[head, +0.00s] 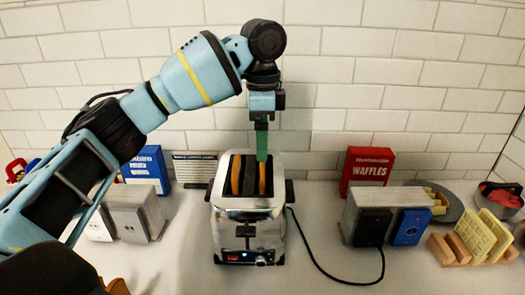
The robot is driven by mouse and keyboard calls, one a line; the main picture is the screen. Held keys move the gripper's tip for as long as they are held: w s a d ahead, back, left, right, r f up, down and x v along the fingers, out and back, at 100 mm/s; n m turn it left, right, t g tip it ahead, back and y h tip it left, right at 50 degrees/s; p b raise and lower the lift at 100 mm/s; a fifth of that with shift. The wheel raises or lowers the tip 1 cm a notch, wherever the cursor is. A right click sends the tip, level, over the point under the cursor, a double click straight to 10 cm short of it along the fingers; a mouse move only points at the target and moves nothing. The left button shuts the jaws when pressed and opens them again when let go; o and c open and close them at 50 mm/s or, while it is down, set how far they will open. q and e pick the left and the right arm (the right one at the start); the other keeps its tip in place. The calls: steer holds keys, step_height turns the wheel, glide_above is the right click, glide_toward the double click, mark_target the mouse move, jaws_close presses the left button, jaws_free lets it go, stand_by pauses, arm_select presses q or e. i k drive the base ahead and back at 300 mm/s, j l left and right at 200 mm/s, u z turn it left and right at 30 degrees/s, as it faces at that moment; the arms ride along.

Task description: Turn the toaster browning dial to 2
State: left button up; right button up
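A chrome toaster (248,228) stands on the counter in the middle, its front facing me. Its lower front panel has a small red light, bluish markings and a small round knob that looks like the browning dial (261,261). The dial's setting is too small to read. Golden-brown slices (237,174) show in the top slots. My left gripper (261,158) points down with its green fingers at the right-hand part of the slots, above and behind the dial. The fingers overlap from this angle, so their opening is hidden. My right gripper is not in view.
A black cord (322,267) runs from the toaster to a grey outlet box (362,217) on the right. A red waffles box (367,170) and a wooden rack with slices (475,245) stand further right. The counter before the toaster looks clear.

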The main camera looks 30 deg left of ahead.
mark_target(260, 261)
steer(key=k, duration=1.5)
